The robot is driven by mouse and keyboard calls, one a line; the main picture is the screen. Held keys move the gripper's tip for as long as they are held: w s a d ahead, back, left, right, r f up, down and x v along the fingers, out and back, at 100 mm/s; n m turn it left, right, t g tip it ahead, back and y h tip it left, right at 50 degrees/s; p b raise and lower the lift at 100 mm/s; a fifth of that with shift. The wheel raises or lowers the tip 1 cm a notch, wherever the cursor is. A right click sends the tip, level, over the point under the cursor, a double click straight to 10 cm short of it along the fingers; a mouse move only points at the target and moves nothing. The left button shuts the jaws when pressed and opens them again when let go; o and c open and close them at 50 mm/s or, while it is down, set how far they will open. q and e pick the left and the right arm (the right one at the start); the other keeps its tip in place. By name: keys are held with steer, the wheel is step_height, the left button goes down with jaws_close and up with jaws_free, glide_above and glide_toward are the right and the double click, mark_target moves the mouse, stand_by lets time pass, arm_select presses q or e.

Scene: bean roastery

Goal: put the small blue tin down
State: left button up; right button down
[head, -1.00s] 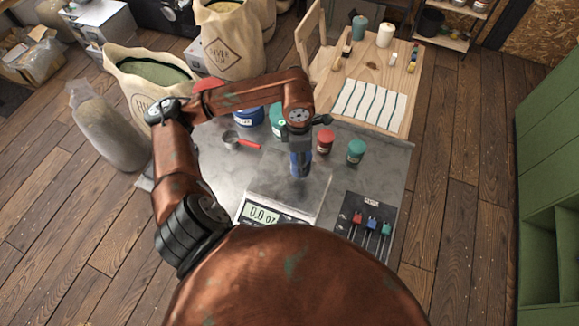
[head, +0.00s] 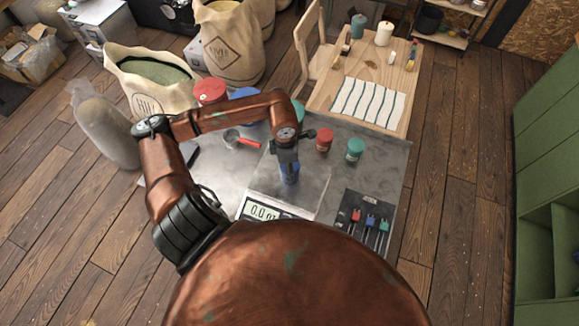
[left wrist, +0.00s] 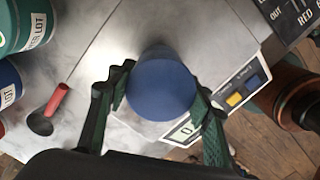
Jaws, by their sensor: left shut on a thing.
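The small blue tin (head: 290,175) is in my left gripper (head: 288,163), over the plate of the digital scale (head: 258,181). The left wrist view looks down on the tin's round blue top (left wrist: 161,90), with the gripper's fingers (left wrist: 162,94) closed on its two sides. The tin looks upright. I cannot tell whether its base touches the plate. The scale's display (head: 262,211) reads about 0.0. My right gripper is not in view.
A small red tin (head: 323,140) and a small green tin (head: 355,150) stand right of the scale, toward the back. Large tins, including a red one (head: 210,91), stand behind. A scoop (head: 232,138) lies left. A panel with coloured pieces (head: 365,222) is front right.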

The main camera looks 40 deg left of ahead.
arm_select(q)
steer(key=shift+f, duration=0.2)
steer(key=o, duration=1.2)
steer(key=shift+o, duration=0.2)
steer(key=shift+r, duration=0.1)
steer(key=shift+r, duration=0.2)
steer(key=r, duration=0.3)
steer(key=r+b, duration=0.1)
steer(key=r, duration=0.3)
steer(key=r+b, duration=0.1)
steer(key=r, duration=0.2)
steer(key=shift+s+a+r, duration=0.15)
steer(key=shift+a+r, duration=0.05)
steer(key=shift+a, duration=0.05)
steer(key=shift+s+r, duration=0.1)
steer(key=shift+r, duration=0.6)
